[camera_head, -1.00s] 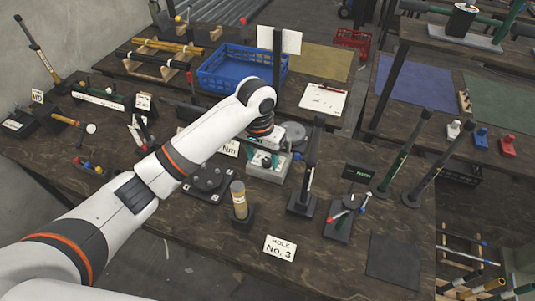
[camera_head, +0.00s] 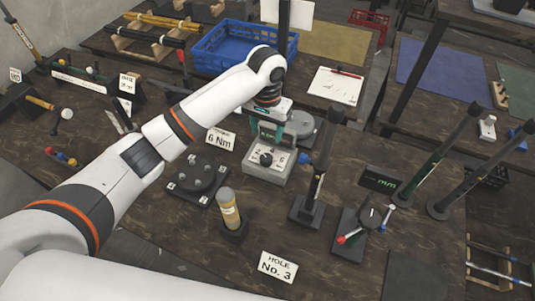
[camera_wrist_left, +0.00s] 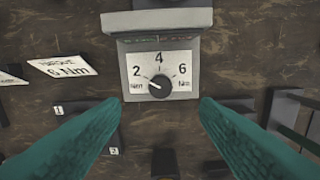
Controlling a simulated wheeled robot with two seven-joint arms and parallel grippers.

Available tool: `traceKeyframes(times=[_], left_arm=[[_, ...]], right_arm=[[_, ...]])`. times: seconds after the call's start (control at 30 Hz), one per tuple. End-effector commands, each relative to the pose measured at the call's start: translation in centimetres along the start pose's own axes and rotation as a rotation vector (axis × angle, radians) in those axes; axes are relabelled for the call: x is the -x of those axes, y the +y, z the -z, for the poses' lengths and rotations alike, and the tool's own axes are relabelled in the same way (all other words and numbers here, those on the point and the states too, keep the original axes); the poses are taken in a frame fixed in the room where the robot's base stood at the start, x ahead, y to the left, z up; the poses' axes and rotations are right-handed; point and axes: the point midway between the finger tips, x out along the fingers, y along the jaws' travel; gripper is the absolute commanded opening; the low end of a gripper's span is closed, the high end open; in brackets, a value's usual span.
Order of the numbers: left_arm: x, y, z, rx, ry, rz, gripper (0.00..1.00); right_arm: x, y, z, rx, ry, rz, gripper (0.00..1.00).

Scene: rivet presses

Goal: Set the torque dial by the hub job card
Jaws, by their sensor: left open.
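The torque dial is a dark knob (camera_head: 266,159) on a pale box (camera_head: 266,172); in the left wrist view the knob (camera_wrist_left: 160,86) is ringed by the marks 2, 4 and 6. Its white pointer line seems to aim up-left, near the 2. A white card (camera_head: 220,138) reads 6 Nm, and it also shows in the left wrist view (camera_wrist_left: 62,68). My left gripper (camera_head: 268,133) is over the dial box. Its teal fingers (camera_wrist_left: 160,105) are spread apart on both sides of the knob, with nothing between them. My right gripper is out of view.
A blue crate (camera_head: 232,47) is behind.

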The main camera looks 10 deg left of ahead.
Motion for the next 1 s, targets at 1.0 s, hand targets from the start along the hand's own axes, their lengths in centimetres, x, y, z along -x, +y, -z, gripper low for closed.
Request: traceKeyframes(times=[1.0], left_arm=[[-11.0,0.0,0.1,-0.001,0.0,0.0,0.56]], right_arm=[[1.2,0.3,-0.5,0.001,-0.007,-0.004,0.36]])
